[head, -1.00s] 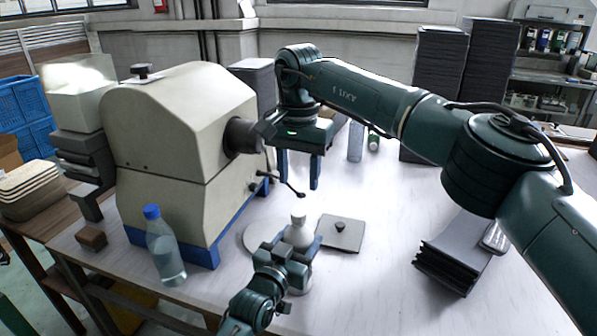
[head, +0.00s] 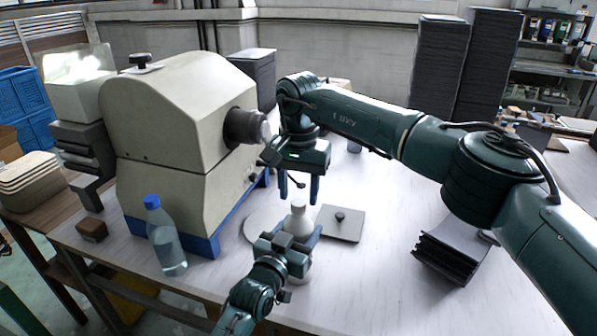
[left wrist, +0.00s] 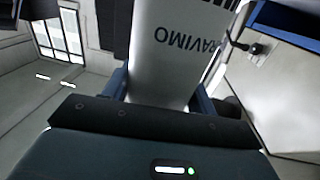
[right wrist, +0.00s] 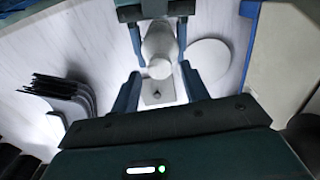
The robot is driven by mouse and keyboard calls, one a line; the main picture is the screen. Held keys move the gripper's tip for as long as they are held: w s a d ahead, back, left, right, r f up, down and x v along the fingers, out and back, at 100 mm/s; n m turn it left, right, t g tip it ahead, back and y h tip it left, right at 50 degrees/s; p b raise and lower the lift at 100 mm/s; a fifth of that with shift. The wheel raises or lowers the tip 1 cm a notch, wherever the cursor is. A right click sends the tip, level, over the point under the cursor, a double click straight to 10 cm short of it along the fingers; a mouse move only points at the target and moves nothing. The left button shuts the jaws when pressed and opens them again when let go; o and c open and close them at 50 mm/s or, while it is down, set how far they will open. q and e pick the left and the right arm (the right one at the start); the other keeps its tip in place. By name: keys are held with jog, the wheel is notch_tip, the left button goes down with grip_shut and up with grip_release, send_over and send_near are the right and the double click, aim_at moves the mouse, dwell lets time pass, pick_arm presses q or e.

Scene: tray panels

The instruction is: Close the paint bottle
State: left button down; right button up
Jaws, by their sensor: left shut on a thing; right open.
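The white paint bottle (head: 299,222) stands upright at the front middle of the table. It also shows in the left wrist view (left wrist: 178,50), with dark lettering. My left gripper (head: 290,240) is shut around its body. A rounded white top (right wrist: 160,68) shows in the right wrist view; I cannot tell whether it is a seated cap. My right gripper (head: 298,189) is open and points down just above the bottle. In the right wrist view the bottle top lies between its fingers (right wrist: 160,80), with nothing gripped.
A grey square plate with a dark knob (head: 342,228) lies right of the bottle. A beige machine (head: 170,130) and a water bottle (head: 167,245) stand left. Black stacked panels (head: 440,258) are at right.

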jog(key=shift+f, duration=0.95)
